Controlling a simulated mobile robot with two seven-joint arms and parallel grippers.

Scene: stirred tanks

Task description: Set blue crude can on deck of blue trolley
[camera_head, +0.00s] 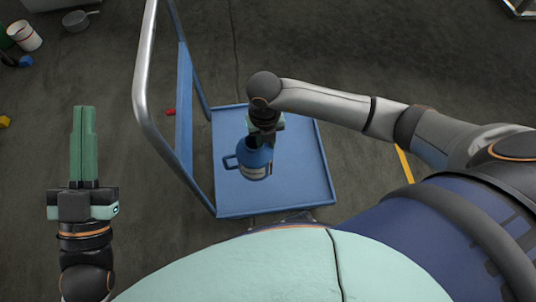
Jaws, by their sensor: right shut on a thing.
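The blue can (254,161), with a side handle on its left and a pale label, is upright in my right gripper (256,138). The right gripper is shut on its top and partly hidden by my wrist. The can appears over the blue deck of the trolley (308,178); I cannot tell whether it touches the deck. My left gripper (83,110) is at the left above the floor, away from the trolley. Its green fingers lie together, empty.
The trolley's silver push handle (146,75) rises on its left side. A white bucket (24,35), a grey pan (76,20) and a yellow block (4,121) are at the upper left. A small red item (170,112) lies left of the deck. The floor at upper right is mostly clear.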

